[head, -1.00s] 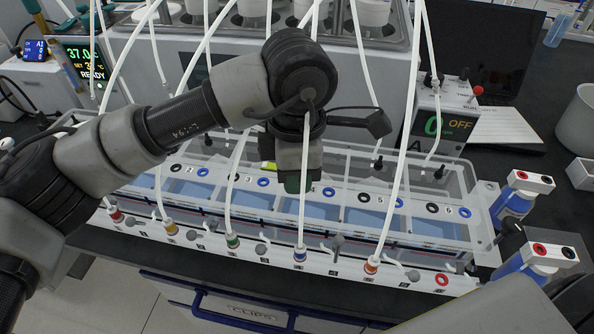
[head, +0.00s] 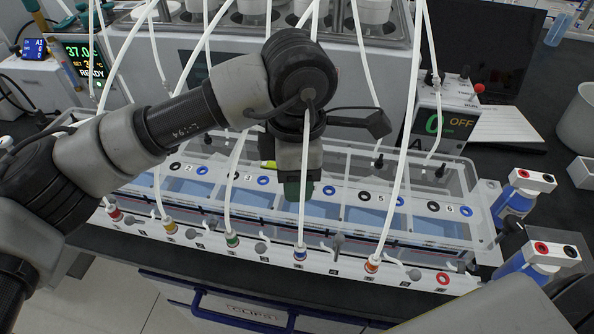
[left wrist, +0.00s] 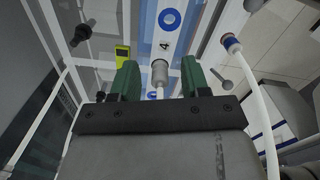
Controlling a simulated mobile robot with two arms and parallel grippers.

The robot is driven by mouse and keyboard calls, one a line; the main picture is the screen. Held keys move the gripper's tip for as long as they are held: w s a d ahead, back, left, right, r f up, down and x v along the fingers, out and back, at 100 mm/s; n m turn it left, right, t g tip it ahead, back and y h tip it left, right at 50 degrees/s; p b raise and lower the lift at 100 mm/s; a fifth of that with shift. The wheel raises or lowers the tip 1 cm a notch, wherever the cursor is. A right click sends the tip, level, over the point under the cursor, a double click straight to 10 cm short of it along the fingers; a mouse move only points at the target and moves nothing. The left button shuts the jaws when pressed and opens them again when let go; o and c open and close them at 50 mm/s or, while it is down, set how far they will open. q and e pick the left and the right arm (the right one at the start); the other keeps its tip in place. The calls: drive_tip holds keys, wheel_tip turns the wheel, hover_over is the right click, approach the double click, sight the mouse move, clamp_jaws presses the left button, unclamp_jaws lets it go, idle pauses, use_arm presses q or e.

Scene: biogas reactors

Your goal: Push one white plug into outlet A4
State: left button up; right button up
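My left gripper (head: 297,192) has green fingers and points down over the lid of the clear bath, at position 4. In the left wrist view, the left gripper (left wrist: 160,78) is open, with a gap on each side of a white-grey plug (left wrist: 159,72). The plug stands at the outlet beside the printed 4, with a white tube running from it back between the fingers. The blue ring of position 4 (left wrist: 169,17) is bare. It also shows in the head view (head: 329,190). How deep the plug sits is hidden. My right gripper is out of view.
A front rail (head: 200,236) carries several coloured tube ends and grey valves. White tubes hang close around my left arm. A pump box (head: 440,122) reading OFF stands behind right. Two blue bottles (head: 512,204) stand right of the bath.

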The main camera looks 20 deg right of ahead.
use_arm(q)
drive_tip(key=shift+r, duration=0.1)
wheel_tip(320, 180, up, 11)
idle(0.5)
drive_tip(key=shift+f, duration=0.2)
